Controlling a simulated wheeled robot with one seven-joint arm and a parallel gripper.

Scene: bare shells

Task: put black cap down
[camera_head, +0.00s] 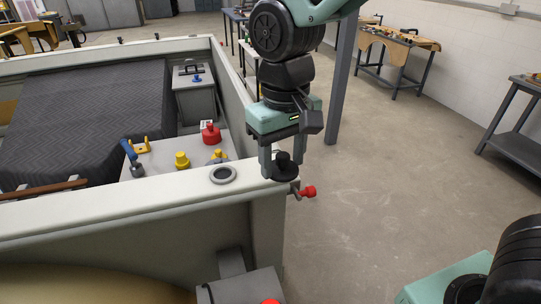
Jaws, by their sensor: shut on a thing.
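My gripper (283,162) points down over the near right corner of the pale ledge (120,211). Its two fingers are shut on a black cap (285,171), which has a wide round base and a knob on top. The cap is at the ledge's corner; I cannot tell whether its base touches the ledge or hangs just above it. A grey ring (223,175) lies flat on the ledge to the left of the cap.
A red knob (309,192) sticks out right of the corner. Open floor (370,200) lies to the right.

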